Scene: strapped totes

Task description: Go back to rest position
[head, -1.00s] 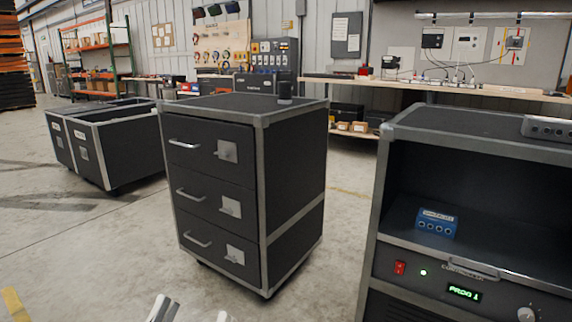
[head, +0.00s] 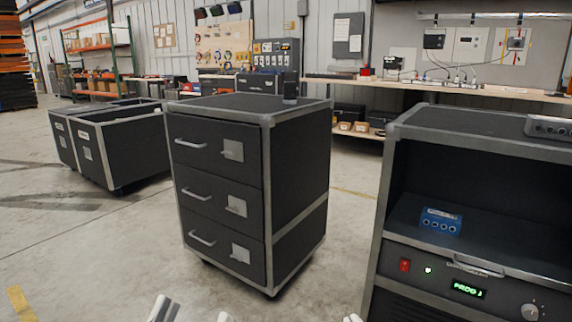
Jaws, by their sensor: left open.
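My left gripper (head: 194,313) shows only as pale fingertips at the bottom edge of the head view, left of centre. Its tips are apart with bare floor between them, and it holds nothing that I can see. Another small pale tip (head: 352,318) shows at the bottom edge further right. It may belong to my right gripper, but too little shows to tell its state. Both arms are otherwise below the picture.
A dark three-drawer cabinet (head: 292,173) stands ahead, drawers shut, a small dark cylinder (head: 290,87) on top. An open-fronted cabinet (head: 397,190) at right holds a blue box (head: 440,221). Black totes (head: 130,150) stand left. Floor is clear at front left.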

